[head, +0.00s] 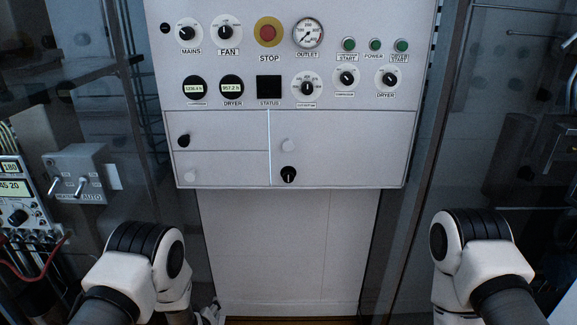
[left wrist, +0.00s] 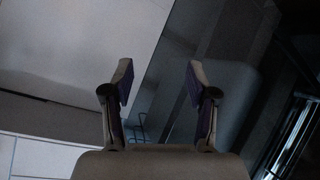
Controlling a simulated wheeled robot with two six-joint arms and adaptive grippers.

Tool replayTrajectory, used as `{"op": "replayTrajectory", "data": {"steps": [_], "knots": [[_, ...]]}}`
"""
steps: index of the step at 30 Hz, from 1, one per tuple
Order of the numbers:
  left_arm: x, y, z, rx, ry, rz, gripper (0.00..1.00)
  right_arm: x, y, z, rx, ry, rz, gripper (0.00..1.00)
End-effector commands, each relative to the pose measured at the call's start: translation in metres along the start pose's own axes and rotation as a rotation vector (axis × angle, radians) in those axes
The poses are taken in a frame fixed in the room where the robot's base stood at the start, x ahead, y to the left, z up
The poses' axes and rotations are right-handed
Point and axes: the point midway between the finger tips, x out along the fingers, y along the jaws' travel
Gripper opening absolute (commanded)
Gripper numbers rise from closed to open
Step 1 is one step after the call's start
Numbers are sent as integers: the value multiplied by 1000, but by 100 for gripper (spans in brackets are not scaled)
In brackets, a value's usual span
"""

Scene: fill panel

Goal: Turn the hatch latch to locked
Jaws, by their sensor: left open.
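The grey control panel (head: 222,171) fills the upper middle of the head view. Its lower part has hatch doors divided by seams. A black latch knob (head: 183,140) is on the upper left door. Another black latch knob (head: 288,174) with a pale upright mark is on the right door, below a white knob (head: 288,146). I cannot tell which is the task's latch. My left gripper (left wrist: 158,82) is open and empty in the left wrist view, apart from the knobs. Only a bit of it shows low in the head view. My right gripper is out of view.
Above the doors are dials, gauges, green buttons and a red stop button (head: 267,33). A switch box (head: 77,172) and an instrument with a red cable (head: 22,205) stand at the left. The space before the panel's lower front looks clear.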

Motion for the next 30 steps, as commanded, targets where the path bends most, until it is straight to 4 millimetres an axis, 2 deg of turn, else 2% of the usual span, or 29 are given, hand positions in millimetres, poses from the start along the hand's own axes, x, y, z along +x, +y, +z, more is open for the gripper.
{"op": "replayTrajectory", "data": {"steps": [1, 2, 3, 5, 6, 9, 10, 13, 17, 23, 30], "knots": [[-3, 60, -58, -48, 105, 81, 58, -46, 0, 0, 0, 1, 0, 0], [-1, 93, -83, -85, 166, 131, 58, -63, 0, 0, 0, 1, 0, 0], [-4, 140, -117, -134, 242, 202, 58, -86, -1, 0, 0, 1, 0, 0], [-18, 210, -159, -203, 333, 308, 58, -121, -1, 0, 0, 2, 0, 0], [-31, 250, -180, -239, 377, 368, 58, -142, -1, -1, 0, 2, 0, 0], [-64, 326, -203, -288, 416, 471, 58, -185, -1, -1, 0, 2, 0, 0], [-73, 340, -203, -293, 412, 489, 58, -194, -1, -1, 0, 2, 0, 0], [-88, 356, -186, -287, 374, 502, 58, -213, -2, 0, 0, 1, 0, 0], [-87, 354, -175, -284, 360, 498, 58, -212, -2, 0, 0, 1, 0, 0], [-68, 356, -173, -283, 363, 499, 58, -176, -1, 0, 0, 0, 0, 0], [-42, 367, -183, -282, 363, 499, 58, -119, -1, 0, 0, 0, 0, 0]]}}
